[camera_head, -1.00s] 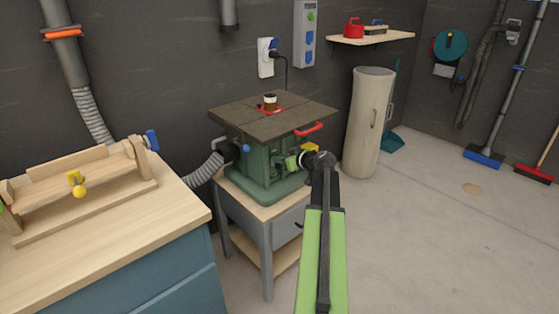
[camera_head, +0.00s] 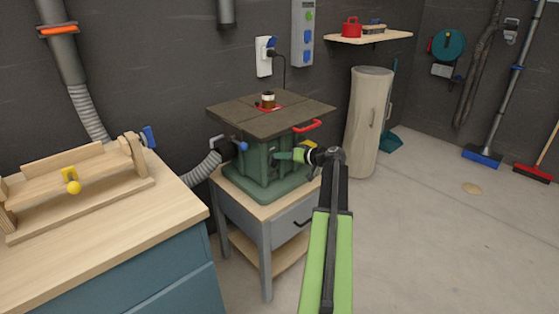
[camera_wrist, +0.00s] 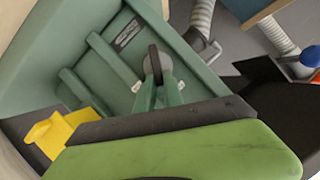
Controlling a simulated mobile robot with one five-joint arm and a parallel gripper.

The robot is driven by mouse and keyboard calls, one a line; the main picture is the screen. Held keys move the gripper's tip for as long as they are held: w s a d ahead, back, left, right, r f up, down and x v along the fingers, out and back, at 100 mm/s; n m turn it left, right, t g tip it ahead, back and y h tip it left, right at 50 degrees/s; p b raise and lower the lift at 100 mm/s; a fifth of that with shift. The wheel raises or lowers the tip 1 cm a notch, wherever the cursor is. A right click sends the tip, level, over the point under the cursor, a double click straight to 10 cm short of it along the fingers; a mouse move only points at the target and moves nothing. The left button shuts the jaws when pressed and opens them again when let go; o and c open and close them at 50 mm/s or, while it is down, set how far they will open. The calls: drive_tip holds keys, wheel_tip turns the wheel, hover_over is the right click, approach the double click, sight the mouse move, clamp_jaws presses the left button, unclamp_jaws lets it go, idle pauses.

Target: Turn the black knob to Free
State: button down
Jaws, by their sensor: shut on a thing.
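The black knob (camera_wrist: 155,62) is a narrow black bar on a grey round disc, on the front of the green machine (camera_wrist: 100,70). In the wrist view the bar stands nearly upright. My gripper (camera_wrist: 158,80) has its two green fingers on either side of the knob, shut on it. Small white labels (camera_wrist: 137,87) sit left and right of the disc; their words are too small to read. In the head view my gripper (camera_head: 280,155) reaches the front of the green machine (camera_head: 262,165), and the knob cannot be made out there.
A yellow part (camera_wrist: 62,130) sticks out near my gripper. A workbench (camera_head: 130,225) stands at left and a beige cylinder (camera_head: 369,120) behind right. The floor at right is mostly clear.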

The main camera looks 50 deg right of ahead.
drive_tip(key=f+m+t+y+b, duration=0.1)
drive_tip(key=m+b, duration=0.2)
drive_tip(key=m+t+y+b, duration=0.1)
drive_tip(key=m+b, duration=0.2)
drive_tip(key=d+f+m+y+b, duration=0.1)
drive_tip(key=m+b, duration=0.1)
drive_tip(key=b, duration=0.1)
drive_tip(key=shift+f+m+t+y, duration=0.3)
drive_tip(key=shift+m+t+y, duration=0.1)
drive_tip(key=shift+b, duration=0.4)
drive_tip(key=shift+w, duration=0.1)
drive_tip(key=c, duration=1.5)
unclamp_jaws()
drive_tip(key=shift+d, duration=0.1)
drive_tip(key=shift+o, duration=0.2)
drive_tip(key=v, duration=1.7)
drive_tip(key=shift+s+f, duration=0.2)
drive_tip(key=shift+s, duration=0.05)
